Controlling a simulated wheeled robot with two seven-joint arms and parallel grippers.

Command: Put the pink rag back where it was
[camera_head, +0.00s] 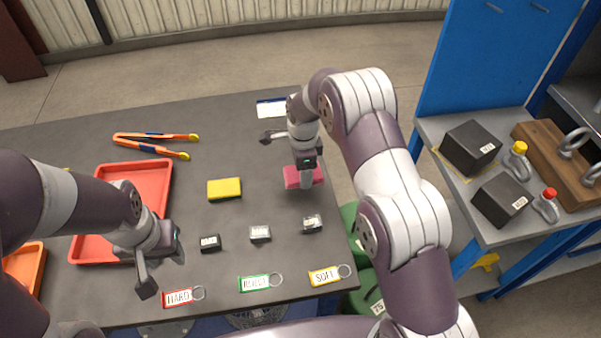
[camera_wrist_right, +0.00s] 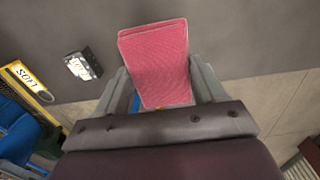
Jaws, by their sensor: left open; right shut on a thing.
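The pink rag (camera_head: 304,177) is at the right part of the dark table, beyond the small dark blocks. My right gripper (camera_head: 306,180) is shut on it from above. In the right wrist view the pink rag (camera_wrist_right: 157,62) stands between the two fingers of my right gripper (camera_wrist_right: 165,88). I cannot tell whether the rag touches the table. My left gripper (camera_head: 146,272) is open and empty over the near left part of the table, beside the red tray.
A yellow sponge (camera_head: 224,189) lies left of the rag. Small blocks (camera_head: 260,233) and key tags (camera_head: 260,282) lie nearer. A red tray (camera_head: 160,178) and orange-handled tongs (camera_head: 155,144) are at left. A blue-white card (camera_head: 271,108) lies behind. A side bench (camera_head: 455,205) holds heavy blocks.

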